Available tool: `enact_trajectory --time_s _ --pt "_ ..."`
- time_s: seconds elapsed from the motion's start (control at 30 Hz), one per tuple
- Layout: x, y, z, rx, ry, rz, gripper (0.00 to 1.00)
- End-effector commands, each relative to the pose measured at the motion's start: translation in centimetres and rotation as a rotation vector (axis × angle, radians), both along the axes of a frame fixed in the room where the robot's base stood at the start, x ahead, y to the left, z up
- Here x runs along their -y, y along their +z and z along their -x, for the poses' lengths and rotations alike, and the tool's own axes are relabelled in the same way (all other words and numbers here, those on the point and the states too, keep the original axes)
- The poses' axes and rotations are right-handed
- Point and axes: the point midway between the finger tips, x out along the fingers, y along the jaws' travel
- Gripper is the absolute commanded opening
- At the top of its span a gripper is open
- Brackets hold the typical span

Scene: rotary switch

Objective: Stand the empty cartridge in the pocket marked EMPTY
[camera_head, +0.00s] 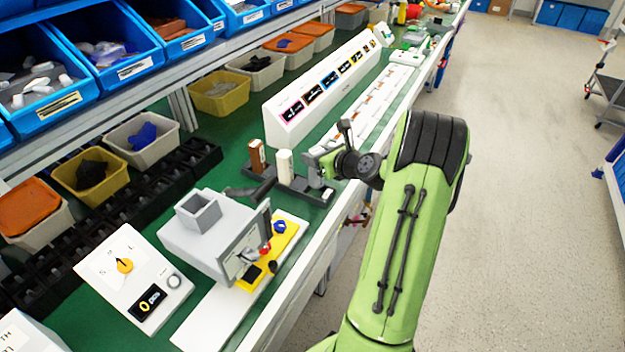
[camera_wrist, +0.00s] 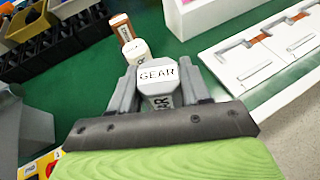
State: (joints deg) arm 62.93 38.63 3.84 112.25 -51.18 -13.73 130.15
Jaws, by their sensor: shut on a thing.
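My gripper (camera_wrist: 160,95) is shut on a grey cartridge (camera_wrist: 157,73) with GEAR printed on its top; it sits upright between the fingers. In the head view my gripper (camera_head: 318,172) is low at the right end of a dark rack (camera_head: 318,194), and the held cartridge is mostly hidden there. A white cartridge (camera_head: 285,167) and a brown cartridge (camera_head: 257,157) stand in a row beside it; they also show in the wrist view, white (camera_wrist: 136,50) and brown (camera_wrist: 121,27). I cannot make out a pocket marked EMPTY.
A grey machine (camera_head: 200,246) with a square open chute (camera_head: 199,209) stands front left, beside a dial panel (camera_head: 105,262). A long white labelled block (camera_head: 318,95) and white trays (camera_head: 375,105) lie behind. Bins line the back. Green bench shows around the rack.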

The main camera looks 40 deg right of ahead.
Motion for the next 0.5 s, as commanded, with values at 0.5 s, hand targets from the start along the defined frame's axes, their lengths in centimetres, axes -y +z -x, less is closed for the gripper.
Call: enact_trajectory --time_s 0.5 --pt "-0.1 -4.7 -0.1 0.004 0.002 0.000 0.10"
